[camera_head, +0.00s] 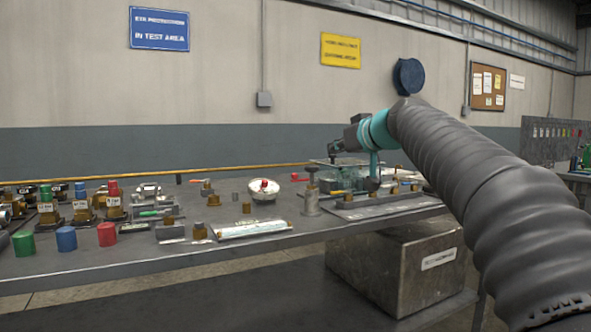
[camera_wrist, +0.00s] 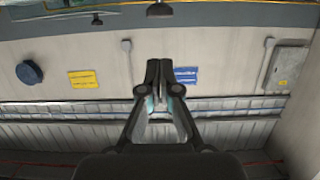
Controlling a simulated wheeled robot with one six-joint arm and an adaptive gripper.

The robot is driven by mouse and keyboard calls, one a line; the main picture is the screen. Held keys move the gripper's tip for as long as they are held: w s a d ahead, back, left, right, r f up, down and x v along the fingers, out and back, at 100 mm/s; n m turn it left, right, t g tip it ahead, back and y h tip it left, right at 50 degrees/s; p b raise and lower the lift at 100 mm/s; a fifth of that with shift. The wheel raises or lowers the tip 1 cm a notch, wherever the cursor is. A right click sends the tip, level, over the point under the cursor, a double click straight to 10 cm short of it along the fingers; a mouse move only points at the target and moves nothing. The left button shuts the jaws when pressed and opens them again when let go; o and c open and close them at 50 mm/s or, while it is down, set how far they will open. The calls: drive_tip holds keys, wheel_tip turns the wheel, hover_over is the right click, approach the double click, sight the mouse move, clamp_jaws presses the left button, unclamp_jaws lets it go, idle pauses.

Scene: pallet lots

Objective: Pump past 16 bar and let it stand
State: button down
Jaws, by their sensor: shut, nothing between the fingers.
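My gripper (camera_head: 336,150) is shut and empty at the end of my arm, above the back right part of the bench. In the wrist view its fingertips (camera_wrist: 159,66) meet with nothing between them. Below and right of it is a test rig (camera_head: 350,178) with a clear, teal-edged body, a teal post and brass fittings on a flat base; my arm partly covers it. A round white-faced gauge (camera_head: 263,187) with a red mark lies left of the rig, its reading too small to make out. A grey upright cylinder (camera_head: 311,195) stands between them. I cannot tell which part is the pump handle.
The bench (camera_head: 150,260) carries green (camera_head: 23,243), blue (camera_head: 66,238) and red (camera_head: 107,234) caps at its front left, with several valves behind. A grey box (camera_head: 395,270) stands underneath. The front edge is mostly clear.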

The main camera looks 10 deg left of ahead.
wheel_tip(320, 180, up, 3)
drive_tip(key=p, duration=0.2)
drive_tip(key=shift+d+p, duration=0.15)
drive_tip(key=shift+p, duration=0.2)
drive_tip(key=shift+w, duration=0.1)
drive_tip(key=p, duration=0.3)
hover_over(316, 169)
wheel_tip(316, 169, down, 2)
drive_tip(key=shift+w+f, duration=0.1)
drive_tip(key=shift+f, duration=0.1)
wheel_tip(316, 169, down, 2)
drive_tip(key=shift+d+f+b, duration=0.1)
drive_tip(key=shift+f+b, duration=0.15)
drive_tip(key=shift+b, duration=0.4)
drive_tip(key=shift+f, duration=0.8)
